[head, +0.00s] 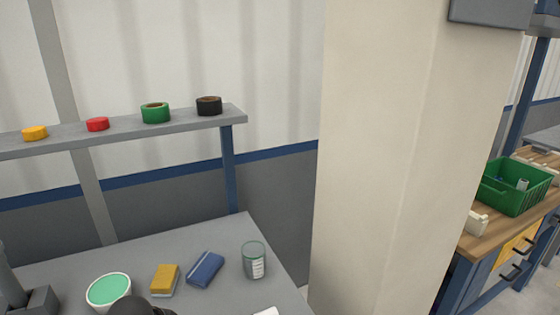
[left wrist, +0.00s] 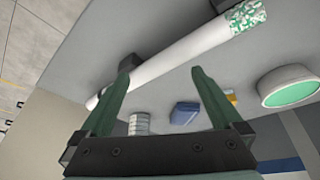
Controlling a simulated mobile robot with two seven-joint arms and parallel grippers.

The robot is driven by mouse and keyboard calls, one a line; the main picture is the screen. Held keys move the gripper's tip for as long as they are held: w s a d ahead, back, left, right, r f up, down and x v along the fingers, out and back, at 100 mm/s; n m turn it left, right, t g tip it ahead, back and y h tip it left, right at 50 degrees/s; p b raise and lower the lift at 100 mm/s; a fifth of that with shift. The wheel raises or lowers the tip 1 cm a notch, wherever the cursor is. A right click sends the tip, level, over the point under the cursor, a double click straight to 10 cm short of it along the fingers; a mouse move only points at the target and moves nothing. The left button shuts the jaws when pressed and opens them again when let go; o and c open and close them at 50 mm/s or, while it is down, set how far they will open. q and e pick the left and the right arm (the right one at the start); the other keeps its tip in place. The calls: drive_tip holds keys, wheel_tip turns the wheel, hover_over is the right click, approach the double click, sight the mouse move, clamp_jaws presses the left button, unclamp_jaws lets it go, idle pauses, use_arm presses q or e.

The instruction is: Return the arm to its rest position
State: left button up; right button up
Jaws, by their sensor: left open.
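My left gripper (left wrist: 161,72) shows in the left wrist view, with its two green fingers spread apart and nothing held between them. A white pipe (left wrist: 185,52) with a green-and-white speckled end (left wrist: 246,15) runs diagonally just past the fingertips. Dark blocks sit along the pipe, one near the left fingertip (left wrist: 129,62). I cannot tell whether the fingertips touch the pipe. In the head view no gripper can be made out, and the pipe is not seen there. My right gripper is in neither view.
The grey table (head: 215,245) holds a green-topped tub (head: 109,291), a yellow sponge-like block (head: 165,278), a blue block (head: 205,269) and a glass jar (head: 254,261). A shelf (head: 130,130) with several tape rolls stands behind. A cream pillar (head: 400,160) rises right of the table.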

use_arm(q)
drive_tip(key=s+d+f+m+h, duration=0.1)
drive_tip(key=s+d+f, duration=0.25)
drive_tip(key=s, duration=0.75)
drive_tip(key=s+a+y, duration=0.2)
drive_tip(key=s+a, duration=0.2)
drive_tip(key=s, duration=0.7)
drive_tip(key=w+d+f+t+h, duration=0.1)
drive_tip(key=w+d+f+t, duration=0.1)
drive_tip(key=f, duration=0.3)
drive_tip(key=w+d+f+t+h, duration=0.1)
drive_tip(key=w+d+f+t, duration=0.1)
drive_tip(key=f, duration=0.4)
drive_tip(key=shift+w+d+f+t, duration=0.15)
drive_tip(key=shift+w+d+t, duration=0.15)
